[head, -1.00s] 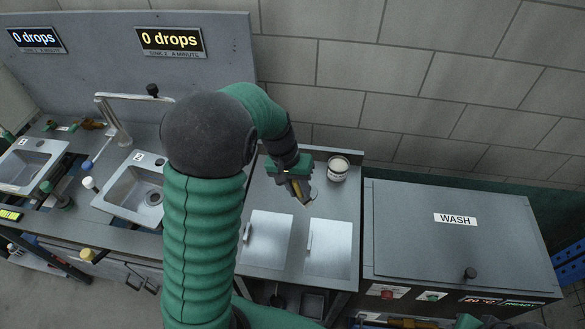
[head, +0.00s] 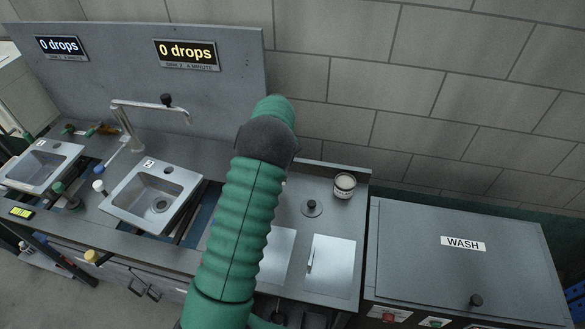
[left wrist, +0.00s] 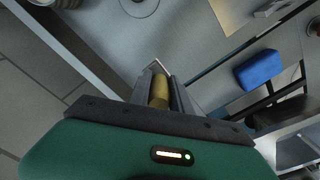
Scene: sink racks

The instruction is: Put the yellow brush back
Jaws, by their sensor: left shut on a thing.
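My left gripper (left wrist: 159,82) is shut on a yellow, rod-like piece (left wrist: 159,92), which looks like the yellow brush's handle. Only a short length shows between the fingers; the rest is hidden. A pale counter lies beyond the fingers. In the head view my green arm covers the gripper and what it holds. My right gripper is not in view.
Sink 2 (head: 140,205) stands left of my arm, with a tap (head: 150,107) behind it. A tin (head: 344,183) and a knobbed round lid (head: 311,208) are right. The grey WASH box (head: 462,270) stands further right. A blue block (left wrist: 259,70) shows in the wrist view.

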